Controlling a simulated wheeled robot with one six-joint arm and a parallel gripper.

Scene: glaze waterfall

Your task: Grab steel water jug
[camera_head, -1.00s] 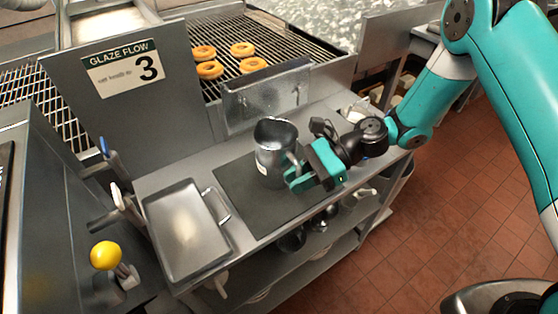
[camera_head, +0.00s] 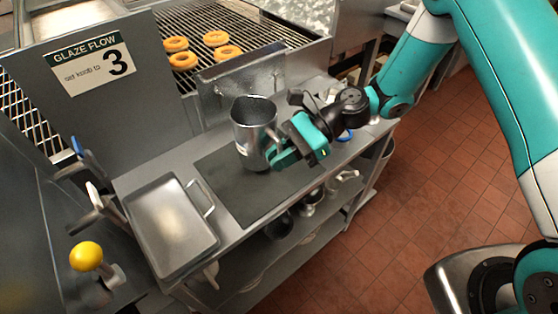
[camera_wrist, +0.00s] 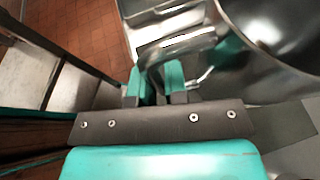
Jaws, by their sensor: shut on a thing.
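The steel water jug (camera_head: 252,135) stands upright over the dark mat (camera_head: 226,188) on the metal bench, its open mouth facing up. I cannot tell whether its base touches the mat. My teal gripper (camera_head: 277,157) is at the jug's right side, shut on its handle. In the wrist view the two fingertips (camera_wrist: 158,86) close around the curved steel handle (camera_wrist: 176,47), and the jug's shiny body (camera_wrist: 275,40) fills the upper right. The fingers hide the lower part of the handle.
A flat steel tray (camera_head: 172,228) lies left of the mat. A yellow knob (camera_head: 86,256) and levers stand further left. A sign panel (camera_head: 92,62) and a rack with several doughnuts (camera_head: 214,39) are behind. A lower shelf holds dark bowls (camera_head: 278,226).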

